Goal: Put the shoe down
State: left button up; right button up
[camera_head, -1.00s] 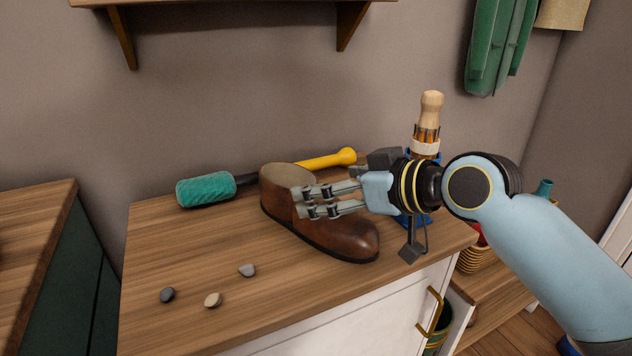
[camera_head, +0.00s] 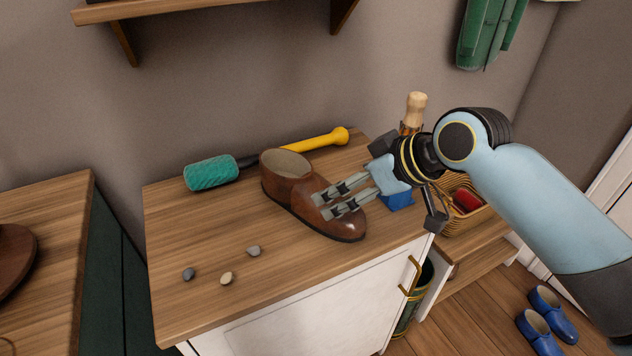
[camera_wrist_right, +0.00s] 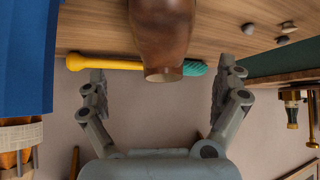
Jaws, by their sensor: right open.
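The brown leather shoe (camera_head: 288,191) stands sole-down on the wooden cabinet top (camera_head: 210,235), its opening up and its toe toward the front right. My right gripper (camera_head: 322,205) is open, with its fingers over the front part of the shoe in the head view and partly hiding it. In the right wrist view the shoe (camera_wrist_right: 160,30) shows between and beyond the spread fingers, with visible space on both sides. My left gripper is not in view.
A teal-headed duster (camera_head: 211,173) with a yellow handle lies behind the shoe. Three pebbles (camera_head: 226,278) lie at the front left, with clear wood around them. A blue container with a wooden-handled brush (camera_head: 415,107) stands beside my right wrist. A wicker basket (camera_head: 470,212) sits lower right.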

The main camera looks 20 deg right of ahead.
aim_at(309, 191)
jog(key=x, duration=0.4)
jog(key=shift+w+a+f+b, duration=0.1)
jog(key=shift+f+b, duration=0.15)
jog(key=shift+b, duration=0.15)
jog(key=x, duration=0.5)
jog(key=shift+w+a+f, duration=0.1)
jog(key=shift+w+a, duration=0.2)
jog(key=shift+a, duration=0.1)
jog(key=c, duration=1.5)
